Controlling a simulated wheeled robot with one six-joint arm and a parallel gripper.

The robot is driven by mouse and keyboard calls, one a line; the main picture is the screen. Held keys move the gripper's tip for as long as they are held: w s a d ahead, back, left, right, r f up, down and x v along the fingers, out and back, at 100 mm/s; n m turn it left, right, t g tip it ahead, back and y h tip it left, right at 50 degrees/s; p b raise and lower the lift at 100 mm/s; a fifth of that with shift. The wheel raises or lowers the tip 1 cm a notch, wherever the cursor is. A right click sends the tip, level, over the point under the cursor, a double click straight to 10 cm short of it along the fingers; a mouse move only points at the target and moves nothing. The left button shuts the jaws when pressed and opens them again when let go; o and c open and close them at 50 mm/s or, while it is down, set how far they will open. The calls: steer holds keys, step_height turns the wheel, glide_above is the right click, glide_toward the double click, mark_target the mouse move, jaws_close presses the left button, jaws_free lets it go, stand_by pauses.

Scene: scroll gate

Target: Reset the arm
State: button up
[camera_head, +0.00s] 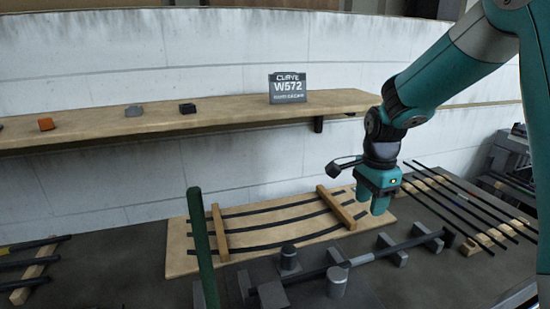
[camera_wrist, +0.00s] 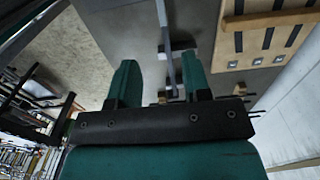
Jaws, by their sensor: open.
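My arm reaches in from the upper right in the head view. My gripper (camera_head: 374,204) points down above the dark bench, and nothing shows between its fingers. In the wrist view my gripper (camera_wrist: 158,82) has its two green fingers apart and empty. A dark rod on grey blocks (camera_head: 392,250) lies on the bench below and in front of the gripper. A wooden board with curved black strips (camera_head: 284,222) lies behind and left of it. The board also shows at the upper right of the wrist view (camera_wrist: 228,45).
A wooden shelf (camera_head: 225,110) on the white wall holds a sign reading CURVE W572 (camera_head: 288,88), an orange block (camera_head: 46,123) and two dark blocks. A rack of black rods (camera_head: 470,210) is at the right. A green upright post (camera_head: 201,245) stands at the front left.

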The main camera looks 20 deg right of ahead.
steer(key=s+a+r+n+y, duration=0.2)
steer(key=s+a+r+n, duration=0.2)
steer(key=s+a+n, duration=0.6)
steer(key=s+a+r+n+y, duration=0.2)
steer(key=s+a+r+n, duration=0.2)
steer(key=s+a+n, duration=0.7)
steer(key=s+n, duration=0.1)
steer(key=n, duration=0.2)
steer(key=shift+r+n, duration=0.25)
steer(key=shift+n, duration=0.15)
steer(key=shift+s+d, duration=0.1)
